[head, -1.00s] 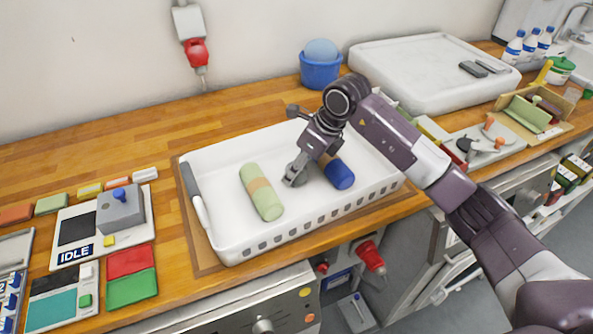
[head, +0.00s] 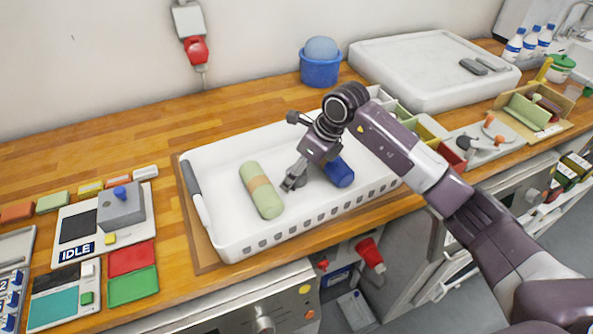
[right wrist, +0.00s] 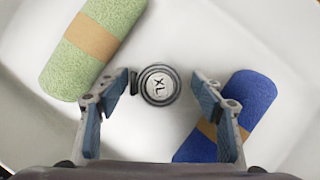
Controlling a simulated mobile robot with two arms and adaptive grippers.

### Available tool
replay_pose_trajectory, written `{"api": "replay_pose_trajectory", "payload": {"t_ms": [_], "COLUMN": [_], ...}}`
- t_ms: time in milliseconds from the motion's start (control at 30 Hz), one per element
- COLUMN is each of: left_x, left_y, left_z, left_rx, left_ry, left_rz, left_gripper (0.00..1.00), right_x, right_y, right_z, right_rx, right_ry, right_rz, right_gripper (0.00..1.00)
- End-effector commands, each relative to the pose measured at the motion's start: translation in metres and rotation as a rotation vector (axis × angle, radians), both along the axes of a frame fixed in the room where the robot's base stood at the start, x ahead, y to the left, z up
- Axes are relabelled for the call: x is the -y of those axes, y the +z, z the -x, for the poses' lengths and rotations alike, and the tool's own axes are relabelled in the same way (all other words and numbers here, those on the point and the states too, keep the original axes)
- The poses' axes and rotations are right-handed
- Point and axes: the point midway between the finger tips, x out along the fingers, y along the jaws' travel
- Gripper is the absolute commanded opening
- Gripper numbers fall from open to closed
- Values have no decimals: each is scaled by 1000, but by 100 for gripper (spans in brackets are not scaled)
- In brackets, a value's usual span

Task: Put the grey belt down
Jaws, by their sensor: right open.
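The grey belt (right wrist: 158,85) shows in the right wrist view as a small round dark grey coil with a pale face marked XL. It lies on the white tray floor between my right gripper's fingertips, with gaps on both sides. My right gripper (right wrist: 165,92) is open around it. In the head view my right gripper (head: 293,181) is low inside the white tray (head: 222,243), and I cannot make out the belt there. A green roll (head: 261,190) with a tan band lies left of the gripper, and a blue roll (head: 339,171) lies right of it. My left gripper is not in view.
The blue roll is close to the right finger in the wrist view. A grey-and-white long object (head: 194,194) lies along the tray's left side. A control panel (head: 75,253) reading IDLE is further left. A blue bowl (head: 321,71) stands behind. Bare wood is free behind the tray.

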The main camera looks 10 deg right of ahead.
Motion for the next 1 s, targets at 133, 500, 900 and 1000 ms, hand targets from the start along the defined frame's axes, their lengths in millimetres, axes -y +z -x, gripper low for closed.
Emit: {"api": "replay_pose_trajectory", "payload": {"t_ms": [133,500,900,1000], "left_x": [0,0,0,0], "left_y": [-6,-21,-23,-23], "left_z": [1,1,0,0], "left_rx": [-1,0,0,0], "left_ry": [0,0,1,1], "left_rz": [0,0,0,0], "left_gripper": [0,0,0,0], "right_x": [7,30,37,37], "right_y": [19,89,111,110], "right_z": [4,25,32,32], "right_rx": [6,4,0,0], "right_ry": [-1,-1,0,0], "right_rz": [0,1,0,0], "right_gripper": [61,61,61,61]}}
